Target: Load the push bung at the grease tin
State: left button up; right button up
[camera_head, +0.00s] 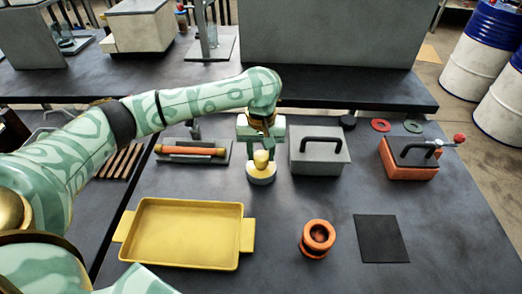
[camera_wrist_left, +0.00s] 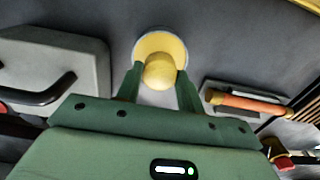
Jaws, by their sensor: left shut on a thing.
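My left gripper (camera_head: 260,146) points down in the middle of the table and is shut on a rounded yellow piece, which I take for the push bung (camera_head: 261,159). In the left wrist view the yellow piece (camera_wrist_left: 160,72) sits between the green fingertips (camera_wrist_left: 159,84). A round white and pale yellow base (camera_head: 262,178) shows directly below it; I cannot tell whether the two are one piece or only touching. No label marks the grease tin, so I cannot say which item it is. My right gripper is not in view.
A yellow tray (camera_head: 245,222) lies at front left. An orange round pot (camera_head: 318,238) and a black mat (camera_head: 381,239) lie at front right. A grey box with a black handle (camera_head: 318,170) stands right of my gripper, an orange roller (camera_head: 190,151) left. An orange clamped block (camera_head: 405,165) stands farther right.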

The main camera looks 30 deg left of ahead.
aim_at(261, 156)
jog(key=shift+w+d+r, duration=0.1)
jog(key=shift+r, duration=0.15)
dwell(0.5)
pick_arm(q)
jog(key=shift+s+f+p, duration=0.15)
jog(key=shift+f+p, duration=0.05)
jog(key=shift+p, duration=0.6)
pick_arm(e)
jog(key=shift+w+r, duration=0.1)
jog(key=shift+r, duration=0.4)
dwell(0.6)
pick_arm(q)
notch_tip(261, 156, up, 4)
jog(key=p, duration=0.4)
jog(key=shift+f+p, duration=0.25)
jog(key=shift+p, duration=0.1)
notch_tip(261, 156, up, 4)
jog(key=p, duration=0.6)
jog(key=shift+f, duration=0.1)
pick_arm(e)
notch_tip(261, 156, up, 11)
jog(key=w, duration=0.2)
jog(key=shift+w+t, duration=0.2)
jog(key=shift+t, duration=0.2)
